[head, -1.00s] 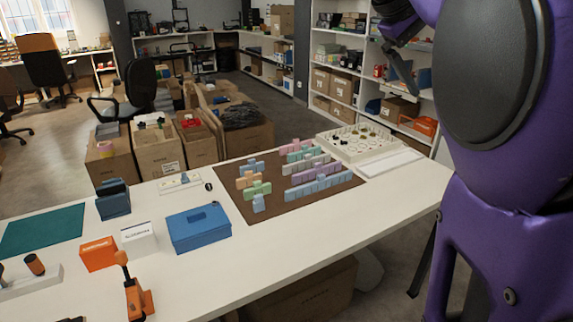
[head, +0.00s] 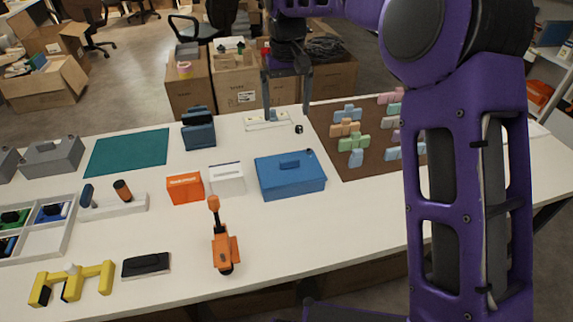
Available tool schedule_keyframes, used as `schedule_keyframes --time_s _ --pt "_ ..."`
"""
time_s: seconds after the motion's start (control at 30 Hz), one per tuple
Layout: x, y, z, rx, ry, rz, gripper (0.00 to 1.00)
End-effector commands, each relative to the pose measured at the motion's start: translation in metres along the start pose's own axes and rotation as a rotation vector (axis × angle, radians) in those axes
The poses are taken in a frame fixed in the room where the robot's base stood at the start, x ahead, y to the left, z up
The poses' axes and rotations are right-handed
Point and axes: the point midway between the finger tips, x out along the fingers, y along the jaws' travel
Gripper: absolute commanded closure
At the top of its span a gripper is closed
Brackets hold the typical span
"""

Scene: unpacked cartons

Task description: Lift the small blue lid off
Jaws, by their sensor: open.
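A blue box (head: 291,182) with a flat blue top and a small raised handle (head: 289,164) stands closed near the middle of the white table. I cannot tell whether its top is the small blue lid or where a lid seam runs. My gripper (head: 287,112) points down beyond the box, at the far side of the table. Its two dark fingers are apart, with nothing held between them. A flat cream piece (head: 258,120) lies close beneath the fingers.
A dark blue stand (head: 198,130) is left of my gripper, and a brown mat (head: 335,170) with pastel blocks is to the right. An orange box (head: 184,188), a white box (head: 227,180) and an orange tool (head: 221,247) stand nearby. The front table strip right of the tool is clear.

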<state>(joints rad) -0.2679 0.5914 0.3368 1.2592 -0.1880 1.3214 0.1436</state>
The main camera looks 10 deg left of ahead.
Motion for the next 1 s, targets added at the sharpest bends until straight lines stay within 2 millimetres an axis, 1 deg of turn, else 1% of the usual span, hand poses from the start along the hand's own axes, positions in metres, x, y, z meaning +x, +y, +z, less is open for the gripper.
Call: schedule_keyframes --time_s 0.03,0.1,0.3,0.4,0.53,0.77,0.87,1.0 --pt "0.013 0.000 0.001 0.000 -0.004 0.000 0.00" --pt "0.029 0.000 0.001 -0.001 -0.004 0.000 0.00" --pt "0.073 0.001 0.001 0.000 -0.004 0.002 0.00" --pt "0.091 0.002 0.001 -0.001 -0.003 0.002 0.00" --pt "0.105 0.002 0.001 -0.001 -0.001 0.002 0.00" --pt "0.117 0.003 0.001 -0.001 -0.002 0.003 0.00" --pt "0.130 0.005 0.001 -0.001 -0.002 0.003 0.00" --pt "0.152 0.008 0.001 -0.001 -0.003 0.002 0.00"
